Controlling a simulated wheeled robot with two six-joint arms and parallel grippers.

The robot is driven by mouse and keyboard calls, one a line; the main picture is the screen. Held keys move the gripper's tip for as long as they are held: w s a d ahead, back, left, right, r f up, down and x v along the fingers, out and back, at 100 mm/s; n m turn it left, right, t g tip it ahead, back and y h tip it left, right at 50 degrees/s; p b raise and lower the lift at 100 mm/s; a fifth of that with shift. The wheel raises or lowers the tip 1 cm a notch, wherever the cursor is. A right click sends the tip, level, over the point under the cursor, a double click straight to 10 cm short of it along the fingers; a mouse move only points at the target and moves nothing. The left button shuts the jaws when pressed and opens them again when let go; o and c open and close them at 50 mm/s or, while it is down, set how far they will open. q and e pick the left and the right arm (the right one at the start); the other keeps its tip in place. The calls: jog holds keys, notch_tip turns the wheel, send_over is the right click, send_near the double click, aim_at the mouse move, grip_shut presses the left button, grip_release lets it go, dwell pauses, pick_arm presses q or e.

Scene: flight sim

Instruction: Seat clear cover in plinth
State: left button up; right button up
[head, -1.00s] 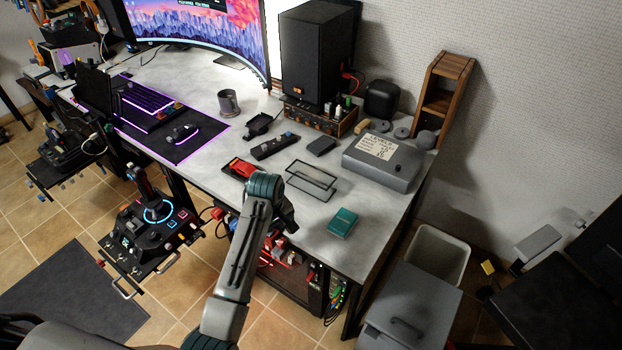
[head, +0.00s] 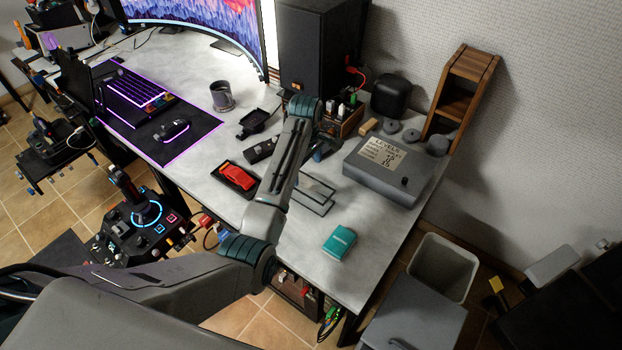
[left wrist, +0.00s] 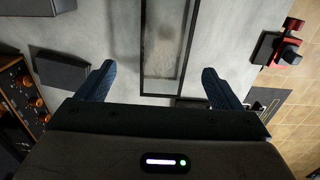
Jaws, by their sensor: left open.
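The clear cover (head: 318,192) is a see-through box with thin black edges on the grey desk, partly hidden by my left arm in the head view. In the left wrist view the cover (left wrist: 168,45) lies ahead, between the lines of the two fingers. My left gripper (left wrist: 158,76) is open and empty, its fingers apart from the cover. In the head view my left gripper (head: 324,150) is over the desk behind the cover, partly hidden by the arm. The black plinth (head: 246,190), bearing a red model car (head: 233,175), sits left of the arm.
A grey box with a label (head: 388,170) and a teal box (head: 339,241) stand to the right. A dark bar (head: 260,150), a black holder (head: 254,122) and a mug (head: 222,96) lie behind the plinth.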

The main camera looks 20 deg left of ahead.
aim_at(307, 184)
pick_arm(q)
jog(key=f, duration=0.2)
jog(key=s+f, duration=0.1)
jog(key=f, duration=0.1)
jog(key=shift+p, duration=0.4)
jog(key=shift+w+f, duration=0.1)
jog(key=shift+f, duration=0.2)
notch_tip(307, 184, down, 5)
jog(key=shift+d+r+p, duration=0.1)
jog(key=shift+r+p, duration=0.1)
jog(key=shift+p, duration=0.7)
jog(key=shift+f, duration=0.3)
jog(key=shift+c, duration=0.5)
jog(key=c, duration=1)
pick_arm(e)
jog(key=s+r, duration=0.2)
jog(key=s, duration=0.1)
jog(key=shift+r, duration=0.3)
